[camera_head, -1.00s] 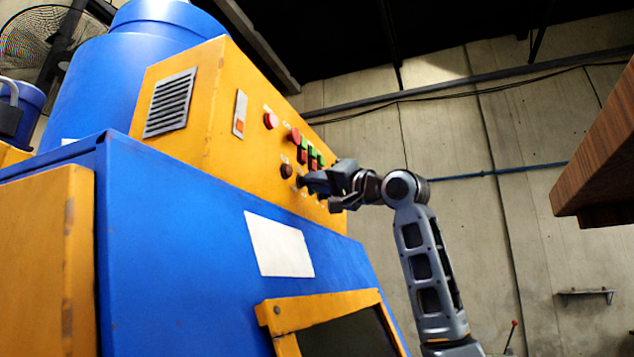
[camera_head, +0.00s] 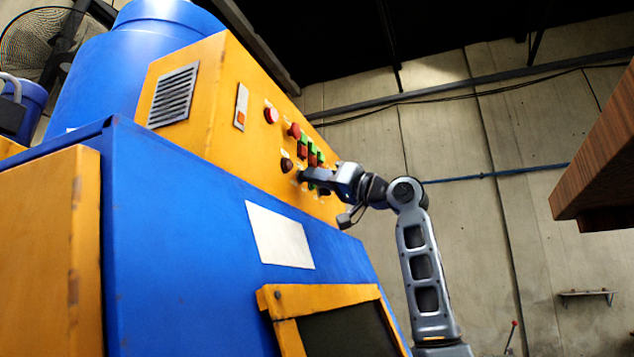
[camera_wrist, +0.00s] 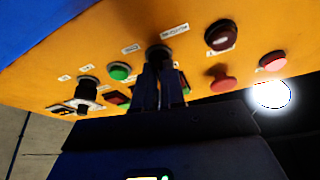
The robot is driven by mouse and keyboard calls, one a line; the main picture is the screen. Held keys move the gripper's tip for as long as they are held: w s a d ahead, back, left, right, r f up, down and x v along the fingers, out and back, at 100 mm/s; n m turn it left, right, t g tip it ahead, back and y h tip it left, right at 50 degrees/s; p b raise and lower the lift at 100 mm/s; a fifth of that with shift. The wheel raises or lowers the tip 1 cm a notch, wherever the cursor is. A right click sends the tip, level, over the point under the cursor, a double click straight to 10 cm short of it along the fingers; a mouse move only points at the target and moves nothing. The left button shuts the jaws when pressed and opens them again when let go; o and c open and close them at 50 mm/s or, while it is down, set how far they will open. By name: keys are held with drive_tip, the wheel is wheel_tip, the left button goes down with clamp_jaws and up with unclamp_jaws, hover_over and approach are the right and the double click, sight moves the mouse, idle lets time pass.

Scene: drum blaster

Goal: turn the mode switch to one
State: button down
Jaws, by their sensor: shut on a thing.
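In the wrist view, my gripper (camera_wrist: 160,92) is shut on a black rotary knob (camera_wrist: 158,54) on the orange control panel. The fingers hide much of the knob, so its setting cannot be read. The small white label (camera_wrist: 174,28) beside it is too blurred to read. A second black switch (camera_wrist: 87,86) stands farther left on the panel, apart from the fingers. I cannot tell from the labels which one is the mode switch. In the head view, my gripper (camera_head: 304,176) reaches the panel from the right, and the knob is hidden at its tips.
Close around the knob are a green button (camera_wrist: 120,71), a dark red button (camera_wrist: 222,36), a red mushroom button (camera_wrist: 221,79) and a red button (camera_wrist: 273,61). The blue machine body (camera_head: 180,230) lies below the panel. A wooden edge (camera_head: 600,150) juts in at right.

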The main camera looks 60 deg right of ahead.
drive_tip(key=n+g+y, duration=0.1)
drive_tip(key=n+y, duration=0.1)
drive_tip(key=n, duration=0.3)
drive_tip(key=n+g+y, duration=0.1)
drive_tip(key=n+y, duration=0.2)
drive_tip(key=n, duration=0.2)
drive_tip(key=n+y, duration=0.2)
drive_tip(key=n, duration=0.3)
drive_tip(key=shift+d+g+y+b, duration=0.3)
drive_tip(key=shift+d+g+b, duration=0.05)
drive_tip(key=shift+g, duration=0.05)
drive_tip(key=shift+n, duration=0.3)
drive_tip(key=c, duration=1.2)
unclamp_jaws()
drive_tip(key=shift+b+v, duration=1.1)
drive_tip(key=shift+v, duration=2.8)
